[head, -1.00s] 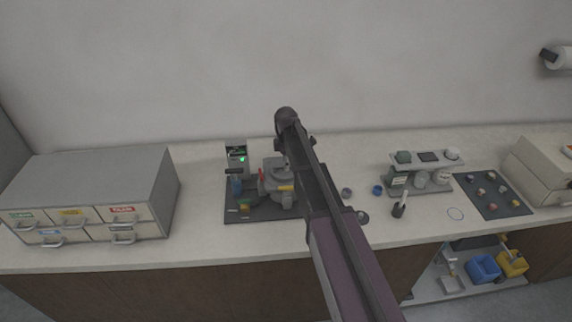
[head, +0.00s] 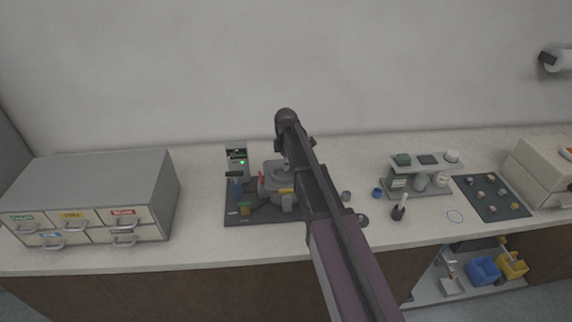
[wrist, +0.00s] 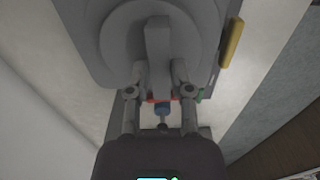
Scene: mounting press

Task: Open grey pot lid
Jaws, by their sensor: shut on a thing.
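The grey pot (head: 268,190) of the mounting press stands on a dark mat on the counter, left of my arm in the head view. Its round grey lid (wrist: 118,38) fills the top of the wrist view, with a raised bar handle (wrist: 158,35) across it. My gripper (wrist: 159,74) has one finger on each side of the bar's near end and is shut on it. In the head view my arm hides the fingers and part of the pot. The lid looks seated on the pot; I cannot see any gap.
A control box (head: 237,160) with a green light stands behind the pot's left. A grey drawer cabinet (head: 95,185) is at the left. A small rack (head: 418,190) and a dark tray (head: 493,207) lie to the right. The counter left of the mat is clear.

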